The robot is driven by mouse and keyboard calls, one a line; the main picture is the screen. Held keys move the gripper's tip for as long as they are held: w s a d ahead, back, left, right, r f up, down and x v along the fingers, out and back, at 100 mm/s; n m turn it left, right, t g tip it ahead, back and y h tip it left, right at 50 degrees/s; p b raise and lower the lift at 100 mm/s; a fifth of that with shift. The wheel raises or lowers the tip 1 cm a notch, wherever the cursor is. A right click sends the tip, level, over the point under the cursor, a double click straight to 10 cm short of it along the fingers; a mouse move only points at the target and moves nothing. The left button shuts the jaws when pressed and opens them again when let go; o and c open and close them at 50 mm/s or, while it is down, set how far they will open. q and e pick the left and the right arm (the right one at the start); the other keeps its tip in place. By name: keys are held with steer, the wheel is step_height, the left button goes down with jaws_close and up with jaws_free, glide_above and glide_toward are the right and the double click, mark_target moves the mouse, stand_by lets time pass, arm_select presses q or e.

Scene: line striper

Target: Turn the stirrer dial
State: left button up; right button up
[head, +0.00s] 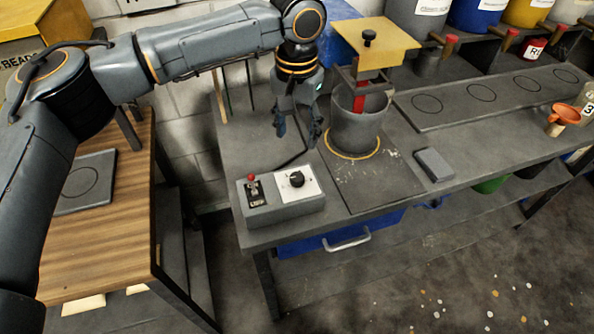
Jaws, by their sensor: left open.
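The stirrer dial (296,179) is a black knob on a white plate, on top of a grey control box (283,209) at the near left of the grey bench. A red-tipped switch (251,181) stands to its left on the same box. My left gripper (297,137) hangs above the bench behind the box, pointing down, open and empty. It is apart from the dial, with a dark cable running from the box near it. A grey pot (358,132) with a red stirrer shaft (360,98) stands to the right of the gripper. My right gripper is out of view.
A yellowish plate with a black knob (370,38) tops the stirrer stand. A small grey block (433,164) lies right of the pot. A wooden table (110,230) stands at left, and buckets (478,14) line the back. The bench before the pot is clear.

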mark_target(297, 177)
arm_select(q)
step_height(297, 177, down, 13)
steer(key=p, duration=0.2)
steer(key=shift+p, duration=0.4)
jaws_close()
